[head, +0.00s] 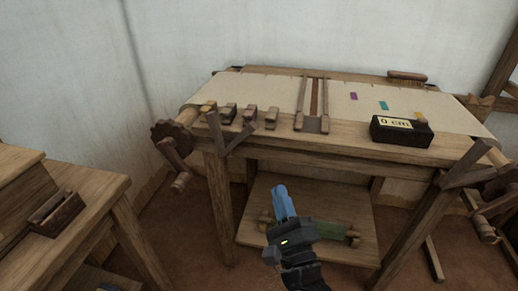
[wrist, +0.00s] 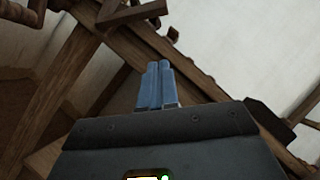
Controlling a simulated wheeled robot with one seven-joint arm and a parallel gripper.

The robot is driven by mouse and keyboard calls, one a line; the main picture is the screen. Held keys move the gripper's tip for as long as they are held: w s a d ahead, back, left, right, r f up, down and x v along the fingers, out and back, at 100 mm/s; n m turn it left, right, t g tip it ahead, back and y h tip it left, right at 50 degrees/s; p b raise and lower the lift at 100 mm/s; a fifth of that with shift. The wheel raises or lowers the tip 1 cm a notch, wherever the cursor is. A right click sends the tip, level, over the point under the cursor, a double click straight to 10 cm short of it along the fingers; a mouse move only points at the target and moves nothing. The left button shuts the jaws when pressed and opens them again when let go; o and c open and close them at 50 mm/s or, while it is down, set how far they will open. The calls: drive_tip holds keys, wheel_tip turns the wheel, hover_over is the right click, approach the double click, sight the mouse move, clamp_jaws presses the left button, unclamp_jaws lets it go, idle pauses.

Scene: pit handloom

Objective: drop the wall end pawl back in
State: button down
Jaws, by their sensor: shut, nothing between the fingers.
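The loom (head: 330,137) stands in front of me. At its left end is a dark toothed wheel (head: 164,133) with a wooden crank (head: 175,155) hanging below. Beside it a forked wooden piece (head: 217,132) leans against the front beam. At the right end are a second forked piece (head: 465,165) and another crank (head: 485,225), partly cut off by the frame edge. I cannot tell which piece is the wall end pawl or how it sits. My gripper (head: 281,189), with blue fingers, is shut and empty in front of the loom; the wrist view shows the fingers together (wrist: 159,64).
A black box reading "0 cm" (head: 401,131) sits on the right of the loom. Several small wooden blocks (head: 228,112) line the front left. A lower shelf (head: 300,245) lies behind my gripper. A wooden bench (head: 85,215) stands at left, with open floor between.

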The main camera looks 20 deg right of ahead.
sight(240, 139)
drive_tip(key=a+r+p+x, duration=0.1)
drive_tip(key=p+x, duration=0.2)
drive_tip(key=x, duration=0.9)
drive_tip(key=shift+w+a+r, duration=0.25)
drive_tip(key=shift+a+r, duration=0.15)
drive_tip(key=shift+a, duration=0.2)
